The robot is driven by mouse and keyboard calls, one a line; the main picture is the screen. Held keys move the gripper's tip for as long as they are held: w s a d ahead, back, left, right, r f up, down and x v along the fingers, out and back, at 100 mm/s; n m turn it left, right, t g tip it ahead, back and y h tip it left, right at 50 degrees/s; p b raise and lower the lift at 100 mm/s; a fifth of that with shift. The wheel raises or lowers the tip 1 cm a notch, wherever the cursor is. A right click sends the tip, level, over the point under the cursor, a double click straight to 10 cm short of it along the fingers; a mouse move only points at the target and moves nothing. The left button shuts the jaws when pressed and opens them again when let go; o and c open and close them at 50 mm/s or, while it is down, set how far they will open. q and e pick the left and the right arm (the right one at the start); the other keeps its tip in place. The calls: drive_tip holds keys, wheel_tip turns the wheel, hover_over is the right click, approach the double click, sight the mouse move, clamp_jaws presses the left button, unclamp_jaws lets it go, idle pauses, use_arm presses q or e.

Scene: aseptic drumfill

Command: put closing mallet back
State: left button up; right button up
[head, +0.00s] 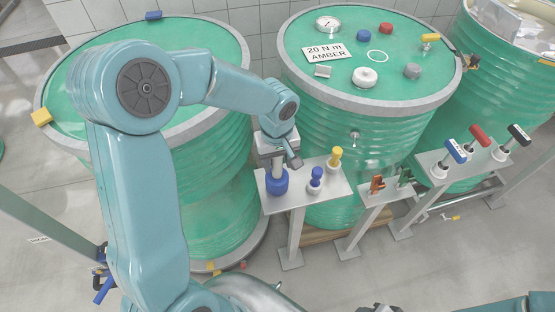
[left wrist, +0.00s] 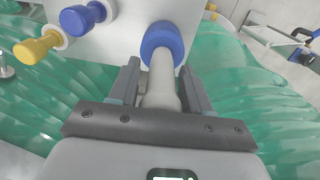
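The closing mallet has a pale grey handle and a blue cylindrical head (head: 277,182). It stands upright, head down, at the left end of a small steel shelf (head: 312,190). The head appears to touch the shelf. My left gripper (head: 284,158) is at the handle from above. In the left wrist view its fingers (left wrist: 160,85) lie close on both sides of the handle and look shut on it, with the blue head (left wrist: 162,42) beyond.
A blue knob (head: 315,180) and a yellow knob (head: 335,157) stand close right of the mallet. An orange clip (head: 377,185) is on a lower shelf. Blue, red and black T-handled tools (head: 479,135) stand further right. Green drums (head: 360,140) rise closely behind the shelf.

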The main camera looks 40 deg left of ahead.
use_arm(q)
drive_tip(key=shift+o, duration=0.5)
drive_tip(key=shift+r, duration=0.1)
drive_tip(key=shift+r, duration=0.25)
wheel_tip(320, 180, up, 11)
drive_tip(key=shift+s+r, duration=0.1)
drive_tip(key=shift+s, duration=0.05)
drive_tip(key=shift+s+r, duration=0.1)
drive_tip(key=shift+r, duration=0.15)
